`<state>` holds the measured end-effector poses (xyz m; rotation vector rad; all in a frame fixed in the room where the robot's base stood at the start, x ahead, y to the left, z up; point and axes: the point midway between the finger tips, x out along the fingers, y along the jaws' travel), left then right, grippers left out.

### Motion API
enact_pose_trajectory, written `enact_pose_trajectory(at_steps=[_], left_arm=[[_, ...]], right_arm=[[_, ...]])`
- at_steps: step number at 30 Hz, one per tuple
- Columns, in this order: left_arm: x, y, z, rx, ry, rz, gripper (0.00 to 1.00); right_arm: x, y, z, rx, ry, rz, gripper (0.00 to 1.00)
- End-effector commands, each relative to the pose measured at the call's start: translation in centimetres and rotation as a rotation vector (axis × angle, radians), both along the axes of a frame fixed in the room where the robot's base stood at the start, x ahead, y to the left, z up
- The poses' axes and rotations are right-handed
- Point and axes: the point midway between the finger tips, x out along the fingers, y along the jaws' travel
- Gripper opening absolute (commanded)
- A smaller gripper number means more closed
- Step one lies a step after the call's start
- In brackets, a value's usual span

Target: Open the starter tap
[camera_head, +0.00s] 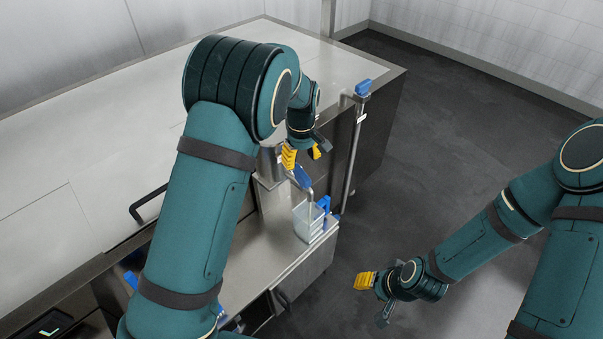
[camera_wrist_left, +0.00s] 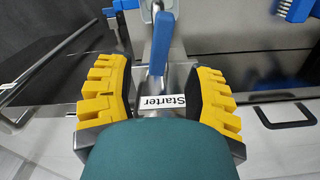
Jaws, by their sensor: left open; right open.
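The starter tap has a blue lever (camera_head: 302,177) and a curved metal spout (camera_head: 310,197) above the counter's front ledge. In the left wrist view, the blue lever (camera_wrist_left: 161,45) stands upright in the picture, above a white "Starter" label (camera_wrist_left: 163,102). My left gripper (camera_head: 302,154) is open at the tap, and its yellow fingers (camera_wrist_left: 158,88) lie on either side of the lever and label. Neither finger visibly touches the lever. My left arm hides part of the tap's body. My right gripper (camera_head: 375,298) is open and empty, over the floor at the lower right.
A clear container (camera_head: 308,222) stands on the ledge (camera_head: 245,275) under the spout. A blue-headed pole (camera_head: 362,89) stands at the counter's right end. The steel worktop (camera_head: 75,130) is bare. The floor (camera_head: 470,110) on the right is open.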

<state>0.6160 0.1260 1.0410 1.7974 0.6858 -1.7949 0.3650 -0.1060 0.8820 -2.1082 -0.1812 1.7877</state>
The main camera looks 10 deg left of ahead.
Motion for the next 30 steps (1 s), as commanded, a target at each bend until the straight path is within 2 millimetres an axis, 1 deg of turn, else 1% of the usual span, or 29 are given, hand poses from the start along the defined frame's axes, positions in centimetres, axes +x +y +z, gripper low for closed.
enact_pose_trajectory(at_steps=[1, 3, 9, 15, 23, 24, 25, 26, 27, 28, 30], left_arm=[[-0.1, 0.1, -1.2, 0.002, 0.006, 0.001, 0.53], [-0.1, 0.0, -2.4, 0.002, 0.004, 0.0, 0.53], [0.0, 0.0, -5.1, 0.0, 0.003, -0.001, 0.53], [0.0, 0.0, -6.1, 0.001, 0.002, -0.002, 0.53], [0.0, 0.0, -6.1, 0.001, 0.001, -0.002, 0.53], [0.0, 0.0, -6.1, 0.0, 0.001, -0.002, 0.45], [0.0, 0.0, -6.1, 0.001, 0.001, -0.002, 0.34], [0.0, 0.0, -6.1, 0.001, 0.001, -0.002, 0.24], [0.0, 0.0, -6.1, 0.001, 0.001, -0.002, 0.1], [0.0, 0.0, -6.1, 0.001, 0.001, -0.002, 0.0], [0.0, 0.0, -6.1, 0.001, 0.001, -0.002, 0.0]], right_arm=[[0.0, 0.0, -0.1, 0.0, 0.0, 0.0, 0.47], [0.0, 0.0, -0.1, 0.0, 0.0, 0.0, 0.47], [0.0, 0.0, -0.2, 0.0, 0.0, 0.0, 0.47], [0.0, 0.0, -0.2, 0.0, 0.0, 0.0, 0.47], [0.0, 0.0, -0.2, 0.0, 0.0, 0.0, 0.47], [0.0, 0.0, -0.2, 0.0, 0.0, 0.0, 0.47], [0.0, 0.0, -0.2, 0.0, 0.0, 0.0, 0.47], [0.0, 0.0, -0.2, 0.0, 0.0, 0.0, 0.47], [0.0, 0.0, -0.2, 0.0, 0.0, 0.0, 0.47], [0.0, 0.0, -0.2, 0.0, 0.0, 0.0, 0.47], [0.0, 0.0, -0.2, 0.0, 0.0, 0.0, 0.47]])
